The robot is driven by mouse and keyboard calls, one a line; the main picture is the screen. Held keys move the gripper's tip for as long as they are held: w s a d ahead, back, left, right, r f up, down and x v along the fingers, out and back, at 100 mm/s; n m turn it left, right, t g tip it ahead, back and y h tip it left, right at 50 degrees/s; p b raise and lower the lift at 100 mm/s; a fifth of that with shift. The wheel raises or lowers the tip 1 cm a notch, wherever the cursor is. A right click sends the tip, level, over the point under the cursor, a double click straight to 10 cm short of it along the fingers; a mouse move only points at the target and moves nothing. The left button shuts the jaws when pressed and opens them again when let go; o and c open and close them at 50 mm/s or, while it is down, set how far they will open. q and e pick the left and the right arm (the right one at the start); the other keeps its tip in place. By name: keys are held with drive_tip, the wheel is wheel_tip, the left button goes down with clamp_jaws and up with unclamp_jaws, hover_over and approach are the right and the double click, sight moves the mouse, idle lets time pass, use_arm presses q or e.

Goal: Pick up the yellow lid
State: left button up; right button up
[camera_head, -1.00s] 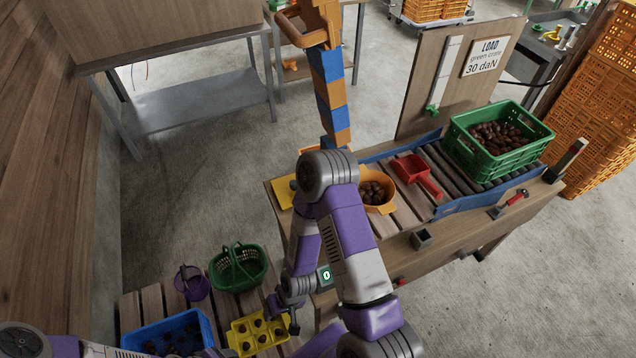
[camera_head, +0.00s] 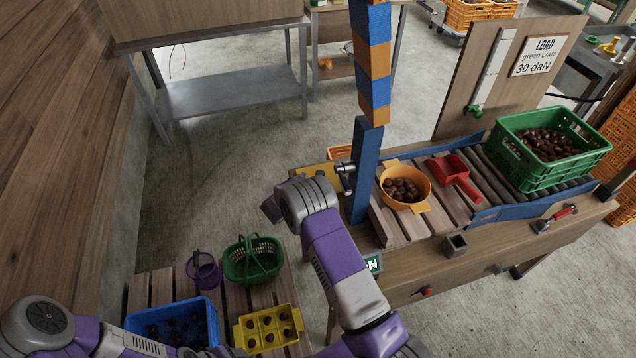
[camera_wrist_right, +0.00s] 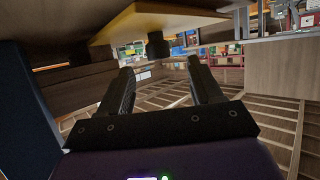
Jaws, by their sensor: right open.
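The yellow lid (camera_head: 306,170) lies flat at the left end of the workbench in the head view, partly hidden by my right arm and the blue post. In the right wrist view the yellow lid (camera_wrist_right: 160,20) spans the top, with a dark knob (camera_wrist_right: 157,47) sticking out toward the picture's middle. My right gripper (camera_wrist_right: 160,80) is open and empty; in the picture the knob appears just beyond its fingers, between them. In the head view the right fingers are hidden. My left arm enters at bottom left; its gripper is out of view.
A tall blue and orange post (camera_head: 368,165) stands beside the lid. An orange bowl of chestnuts (camera_head: 421,200), red scoop (camera_head: 447,167) and green crate (camera_head: 545,172) lie to its right. A lower slatted table holds a blue crate (camera_head: 130,327), yellow tray (camera_head: 238,340) and green basket (camera_head: 232,268).

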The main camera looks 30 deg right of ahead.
drive_tip(key=b+x, duration=0.1)
drive_tip(key=x, duration=0.4)
drive_tip(key=shift+w+d+b, duration=0.1)
drive_tip(key=shift+d+b, duration=0.2)
drive_tip(key=shift+d, duration=0.1)
drive_tip(key=c, duration=1.2)
drive_tip(key=shift+r, duration=0.1)
